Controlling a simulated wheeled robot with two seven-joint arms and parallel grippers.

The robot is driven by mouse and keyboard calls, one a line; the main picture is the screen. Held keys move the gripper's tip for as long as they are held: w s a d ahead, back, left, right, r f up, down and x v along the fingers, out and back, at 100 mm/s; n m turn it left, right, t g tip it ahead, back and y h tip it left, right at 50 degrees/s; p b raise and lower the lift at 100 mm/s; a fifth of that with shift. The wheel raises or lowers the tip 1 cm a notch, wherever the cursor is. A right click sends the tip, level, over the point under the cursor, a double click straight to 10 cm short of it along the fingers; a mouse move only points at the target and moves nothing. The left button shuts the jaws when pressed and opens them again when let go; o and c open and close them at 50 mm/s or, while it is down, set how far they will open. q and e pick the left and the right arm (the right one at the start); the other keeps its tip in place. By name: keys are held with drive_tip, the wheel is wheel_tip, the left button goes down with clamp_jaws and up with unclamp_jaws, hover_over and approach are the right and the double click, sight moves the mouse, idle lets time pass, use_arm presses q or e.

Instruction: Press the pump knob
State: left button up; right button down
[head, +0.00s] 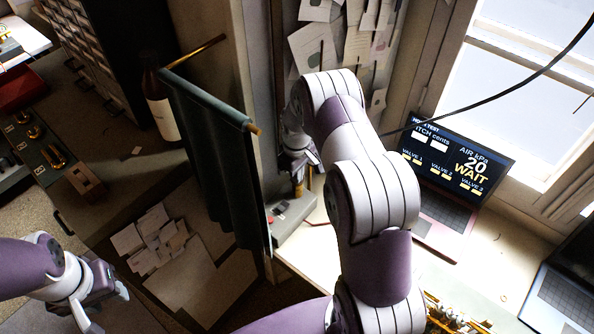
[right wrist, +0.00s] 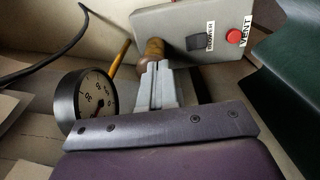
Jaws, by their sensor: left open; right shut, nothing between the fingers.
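The pump knob (right wrist: 153,48) is a rounded brown knob in the right wrist view, at the edge of a light grey panel (right wrist: 180,20). My right gripper (right wrist: 156,68) is shut and empty, with its fingertips right at the knob and covering part of it. I cannot tell whether they touch. In the head view my right gripper (head: 302,160) is at the wall side, above the grey box (head: 292,222); the knob is not clear there. My left gripper (head: 100,308) is open and empty at the lower left, far from the box.
The panel carries a black switch (right wrist: 196,43) and a red button (right wrist: 235,36) labelled VENT. A round gauge (right wrist: 88,98) stands left of my right fingers. A laptop (head: 455,165) reads AIR kPa 20, WAIT. A dark green curtain (head: 215,150) hangs left of the box.

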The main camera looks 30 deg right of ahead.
drive_tip(key=shift+s+a+f, duration=0.1)
drive_tip(key=shift+s+f, duration=0.05)
drive_tip(key=shift+s, duration=0.1)
drive_tip(key=shift+w+r+p, duration=0.1)
drive_tip(key=shift+r+p, duration=0.15)
drive_tip(key=shift+p, duration=0.1)
drive_tip(key=r, duration=0.1)
drive_tip(key=r+p, duration=0.2)
drive_tip(key=shift+w+r, duration=0.25)
drive_tip(key=shift+r, duration=0.05)
drive_tip(key=r, duration=0.1)
drive_tip(key=b, duration=0.1)
drive_tip(key=r, duration=0.1)
drive_tip(key=shift+s+d+r+b, duration=0.2)
drive_tip(key=shift+d+r+b, duration=0.05)
drive_tip(key=shift+r+b, duration=0.1)
use_arm(q)
drive_tip(key=shift+s+d+f+b, duration=0.2)
drive_tip(key=shift+d+f+b, duration=0.15)
drive_tip(key=shift+d+b, duration=0.35)
use_arm(e)
wheel_tip(320, 180, up, 8)
drive_tip(key=shift+a+f, duration=0.15)
drive_tip(key=shift+f, duration=0.1)
use_arm(q)
drive_tip(key=shift+w+a, duration=0.1)
drive_tip(key=shift+a, duration=0.2)
use_arm(e)
drive_tip(key=shift+a, duration=0.1)
